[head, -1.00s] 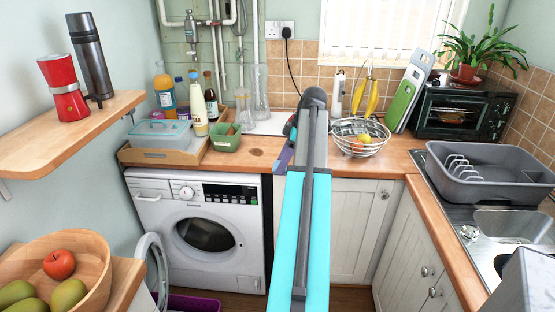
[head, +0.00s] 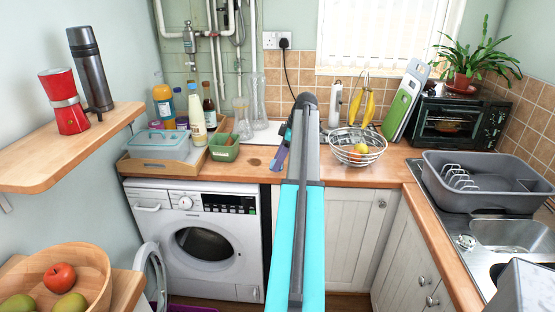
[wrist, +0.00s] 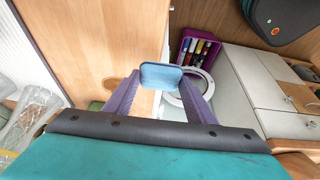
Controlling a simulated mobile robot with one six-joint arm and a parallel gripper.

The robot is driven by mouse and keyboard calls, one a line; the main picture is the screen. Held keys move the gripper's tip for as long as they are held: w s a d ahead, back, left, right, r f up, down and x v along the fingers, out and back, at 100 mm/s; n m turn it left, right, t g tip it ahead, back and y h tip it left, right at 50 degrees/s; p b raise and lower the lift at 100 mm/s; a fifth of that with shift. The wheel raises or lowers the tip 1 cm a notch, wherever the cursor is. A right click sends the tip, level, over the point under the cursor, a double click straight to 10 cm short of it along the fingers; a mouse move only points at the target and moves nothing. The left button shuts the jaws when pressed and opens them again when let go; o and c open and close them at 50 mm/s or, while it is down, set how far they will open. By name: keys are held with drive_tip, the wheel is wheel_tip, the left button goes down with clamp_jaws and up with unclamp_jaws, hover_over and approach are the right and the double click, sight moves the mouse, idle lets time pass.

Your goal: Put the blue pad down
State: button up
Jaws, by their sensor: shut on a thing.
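The blue pad (wrist: 161,76) is a flat, rounded block. In the wrist view it sits between the tips of my gripper's two purple fingers (wrist: 160,84), which are shut on it. The pad appears over the front edge of the wooden worktop (wrist: 100,50), with the washing machine's open round door below. I cannot tell its height above the wood. In the head view my gripper (head: 281,151) shows partly, at the left of my arm's far end, over the worktop (head: 345,173).
A green tub (head: 224,148), a wooden tray (head: 166,160) and bottles (head: 197,115) stand left of my gripper. A wire fruit bowl (head: 358,150) stands to the right. Glass vessels (wrist: 25,115) stand near the left finger. A purple basket (wrist: 198,50) is on the floor.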

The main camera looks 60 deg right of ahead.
drive_tip(key=shift+w+d+f+p, duration=0.15)
drive_tip(key=shift+w+d+p, duration=0.1)
drive_tip(key=shift+w+d, duration=0.75)
drive_tip(key=shift+w+d+f+p, duration=0.1)
drive_tip(key=shift+w+d+p, duration=0.15)
drive_tip(key=shift+w+d, duration=0.7)
drive_tip(key=shift+s+d, duration=0.25)
drive_tip(key=shift+w+d, duration=0.25)
drive_tip(key=shift+d, duration=0.1)
drive_tip(key=shift+f+p, duration=0.75)
drive_tip(key=shift+f, duration=1.05)
drive_tip(key=shift+f, duration=0.15)
drive_tip(key=o, duration=0.9)
drive_tip(key=shift+o, duration=0.2)
drive_tip(key=b+v, duration=0.2)
drive_tip(key=v, duration=1)
